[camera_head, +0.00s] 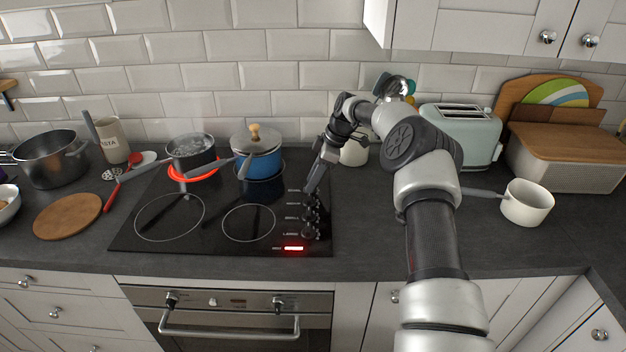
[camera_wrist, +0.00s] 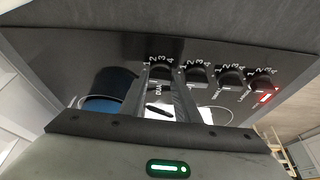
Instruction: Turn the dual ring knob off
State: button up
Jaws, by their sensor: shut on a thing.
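The dual ring knob (camera_wrist: 161,73) is black, at the left end of a row of knobs in the wrist view, with a "DUAL" label below it. My gripper (camera_wrist: 165,82) is shut on this knob, a finger on each side. In the head view my gripper (camera_head: 311,188) reaches down to the far end of the knob column and hides most of this knob. The black glass hob (camera_head: 215,243) carries the knobs on its right side. The knob's exact angle cannot be read.
A saucepan (camera_head: 190,152) stands on a glowing red ring at the back left. A blue pot (camera_head: 258,164) stands close left of my gripper. Other knobs (camera_head: 311,232) lie nearer the front, by a lit red indicator (camera_head: 293,248). A toaster (camera_head: 470,138) and white pan (camera_head: 527,207) are right.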

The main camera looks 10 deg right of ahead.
jog(key=shift+n, duration=0.5)
jog(key=o, duration=1)
jog(key=shift+o, duration=0.2)
